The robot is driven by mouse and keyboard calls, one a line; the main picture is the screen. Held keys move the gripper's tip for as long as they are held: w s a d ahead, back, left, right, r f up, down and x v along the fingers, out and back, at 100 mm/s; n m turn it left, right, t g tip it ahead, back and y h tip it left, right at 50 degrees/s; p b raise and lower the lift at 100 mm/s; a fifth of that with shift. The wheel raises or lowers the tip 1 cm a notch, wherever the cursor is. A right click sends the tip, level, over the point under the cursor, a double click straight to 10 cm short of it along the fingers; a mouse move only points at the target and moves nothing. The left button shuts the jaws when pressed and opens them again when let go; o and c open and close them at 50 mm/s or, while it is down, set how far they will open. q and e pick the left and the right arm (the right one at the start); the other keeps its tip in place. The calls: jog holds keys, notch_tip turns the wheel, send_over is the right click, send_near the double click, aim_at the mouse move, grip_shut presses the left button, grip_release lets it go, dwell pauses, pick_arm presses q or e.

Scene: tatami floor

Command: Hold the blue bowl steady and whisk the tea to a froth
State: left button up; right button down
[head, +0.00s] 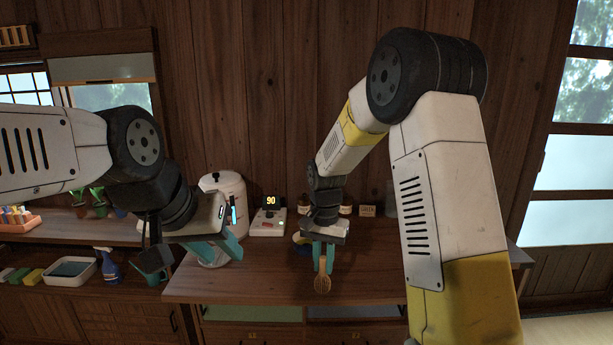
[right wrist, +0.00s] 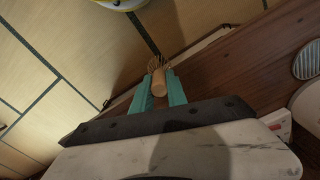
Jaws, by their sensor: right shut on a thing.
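My right gripper (head: 322,256) is shut on the bamboo whisk (head: 322,284), whose tines hang downward above the table's front part. The right wrist view shows the whisk's handle (right wrist: 159,85) between the two teal fingers, tines pointing away. My left gripper (head: 192,255) has its teal fingers spread apart, over the table's left end. A pale rounded vessel (head: 212,262) shows partly beneath it; I cannot tell its kind. A small blue and yellow rounded thing (head: 300,239) is mostly hidden behind the right gripper; I cannot tell if it is the blue bowl. No tea is visible.
Small jars and a label (head: 367,211) stand at the back right. A white tray (head: 70,272) and blue spray bottle (head: 109,266) are at left. The front middle is clear.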

jog(key=s+d+f+n, duration=0.2)
jog(key=d+f+n, duration=0.2)
jog(key=d+f, duration=0.4)
jog(key=d, duration=0.3)
jog(key=shift+s+f, duration=0.15)
jog(key=shift+s, duration=0.1)
pick_arm(q)
jog(key=shift+w, duration=0.1)
